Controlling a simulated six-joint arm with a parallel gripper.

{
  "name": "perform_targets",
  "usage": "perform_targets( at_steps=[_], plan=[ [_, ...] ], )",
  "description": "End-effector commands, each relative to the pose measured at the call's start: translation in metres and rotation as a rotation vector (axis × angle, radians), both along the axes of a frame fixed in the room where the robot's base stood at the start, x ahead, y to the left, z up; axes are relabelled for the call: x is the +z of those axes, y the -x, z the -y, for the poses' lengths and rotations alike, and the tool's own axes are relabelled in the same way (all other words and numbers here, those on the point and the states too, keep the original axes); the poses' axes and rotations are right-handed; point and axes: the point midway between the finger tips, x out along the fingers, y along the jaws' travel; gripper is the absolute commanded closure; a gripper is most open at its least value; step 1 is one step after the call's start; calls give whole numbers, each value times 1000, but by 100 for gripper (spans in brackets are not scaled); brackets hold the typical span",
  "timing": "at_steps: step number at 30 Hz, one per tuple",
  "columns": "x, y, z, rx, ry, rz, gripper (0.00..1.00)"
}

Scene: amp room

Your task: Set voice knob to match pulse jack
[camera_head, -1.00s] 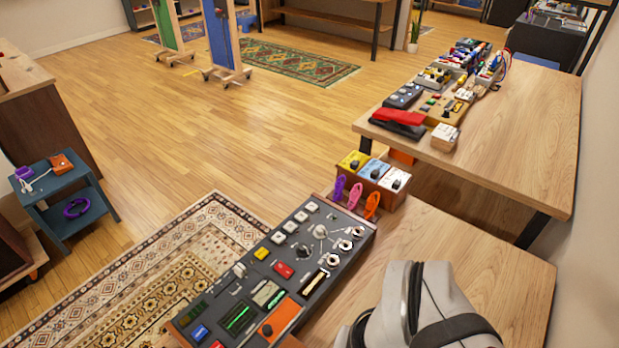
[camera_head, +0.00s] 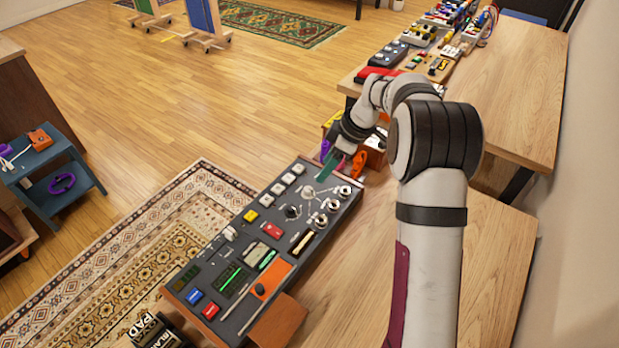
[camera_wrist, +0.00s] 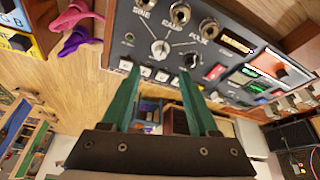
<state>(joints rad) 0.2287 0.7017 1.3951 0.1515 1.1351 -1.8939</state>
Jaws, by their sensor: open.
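The dark control console (camera_head: 215,262) lies along the near table. In the wrist view, a grey knob (camera_wrist: 160,48) sits among white lines fanning toward several round metal jacks (camera_wrist: 210,28); this looks like the voice knob. Its pointer direction is too small to tell. Labels by the jacks are partly readable, one as SINE; I cannot surely read which is pulse. The jacks also show in the head view (camera_head: 333,204). My gripper (camera_wrist: 160,72) is open and empty, its green fingers spread below the knob in the wrist picture, apart from it. In the head view my gripper (camera_head: 327,166) is over the console's far end.
A smaller black knob (camera_wrist: 190,60), white buttons (camera_head: 277,189) and a red button (camera_head: 272,230) are close by on the console. Purple and orange clips (camera_head: 358,165) and a box of pedals (camera_head: 376,150) stand just beyond its far end. Bare tabletop (camera_head: 340,270) lies right of it.

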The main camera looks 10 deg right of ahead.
Motion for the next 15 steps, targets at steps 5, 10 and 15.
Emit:
perform_targets(
  at_steps=[5, 10, 15],
  plan=[
    [-50, -9, -18, 0, -1, -6, 39],
    [-79, -17, -28, -1, 0, -2, 39],
    [-91, -19, -33, -1, 1, -1, 39]
  ],
)
